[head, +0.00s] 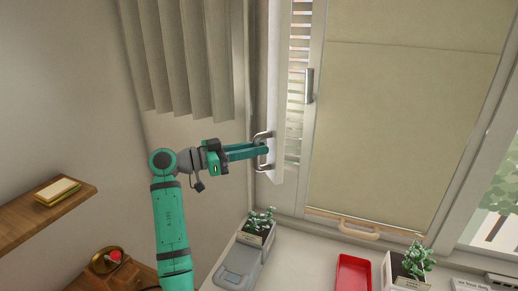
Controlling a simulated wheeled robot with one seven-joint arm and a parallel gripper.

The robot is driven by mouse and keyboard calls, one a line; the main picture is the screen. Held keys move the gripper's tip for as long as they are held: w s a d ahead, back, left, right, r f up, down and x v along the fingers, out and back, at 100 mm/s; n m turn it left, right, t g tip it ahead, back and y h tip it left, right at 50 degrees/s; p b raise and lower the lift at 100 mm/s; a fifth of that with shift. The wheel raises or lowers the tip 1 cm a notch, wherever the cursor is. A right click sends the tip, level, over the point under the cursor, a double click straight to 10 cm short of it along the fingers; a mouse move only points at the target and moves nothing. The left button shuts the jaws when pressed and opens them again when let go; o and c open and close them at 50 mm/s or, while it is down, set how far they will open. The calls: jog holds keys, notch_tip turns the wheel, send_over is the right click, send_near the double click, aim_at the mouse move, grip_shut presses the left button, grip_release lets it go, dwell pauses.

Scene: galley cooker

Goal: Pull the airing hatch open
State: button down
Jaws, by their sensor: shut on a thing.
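The airing hatch (276,100) is a tall narrow pale panel left of the window, seen nearly edge-on. It stands swung out from its frame, and the slatted louvre (298,75) behind it shows in the gap. A metal bow handle (264,134) sits on the hatch's left face. My gripper (262,152) reaches in from the left and is shut on this handle. The fingers hide the handle's middle; its upper and lower ends show.
A pleated curtain (190,50) hangs left of the hatch, above my arm. A drawn blind (400,120) covers the window to the right. Below are potted plants (262,222), a grey lidded box (238,265) and a red tray (354,274). A wooden shelf (30,220) juts out at left.

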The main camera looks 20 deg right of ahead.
jog(key=shift+w+a, duration=0.5)
jog(key=shift+a, duration=0.4)
jog(key=shift+w+a, duration=0.45)
jog(key=shift+a, duration=0.4)
jog(key=c, duration=1.7)
grip_release()
jog(key=shift+d, duration=0.1)
jog(key=shift+o, duration=0.2)
jog(key=a, duration=1.1)
jog(key=shift+s, duration=0.45)
